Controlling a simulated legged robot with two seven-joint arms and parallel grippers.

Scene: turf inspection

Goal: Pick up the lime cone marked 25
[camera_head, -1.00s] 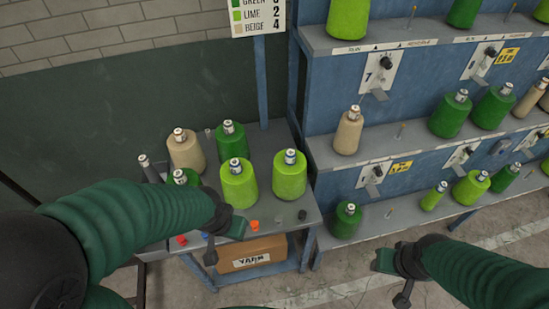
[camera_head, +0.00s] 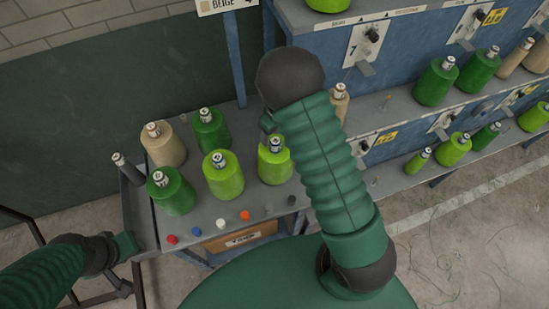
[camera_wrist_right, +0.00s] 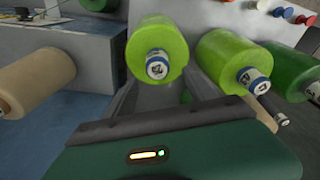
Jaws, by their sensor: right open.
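Two lime cones with printed white tips stand upright on the small grey table. The left lime cone (camera_head: 223,178) also shows in the right wrist view (camera_wrist_right: 224,52). The right lime cone (camera_head: 275,165) is at the centre of the right wrist view (camera_wrist_right: 155,35). The printed numbers are too small to read surely. My right gripper (camera_head: 267,124) is mostly hidden behind its own wrist, just beyond the right lime cone. In the wrist view it is open and faces that cone's tip, with nothing held. My left gripper (camera_head: 126,264) is low at the left, beside the table; its jaws are unclear.
A beige cone (camera_head: 165,147) and green cones (camera_head: 211,130) (camera_head: 172,194) share the table (camera_head: 205,240) with small coloured caps (camera_head: 245,215). A blue rack (camera_head: 400,65) with more cones stands at right. A YARN box (camera_head: 240,237) sits below the table.

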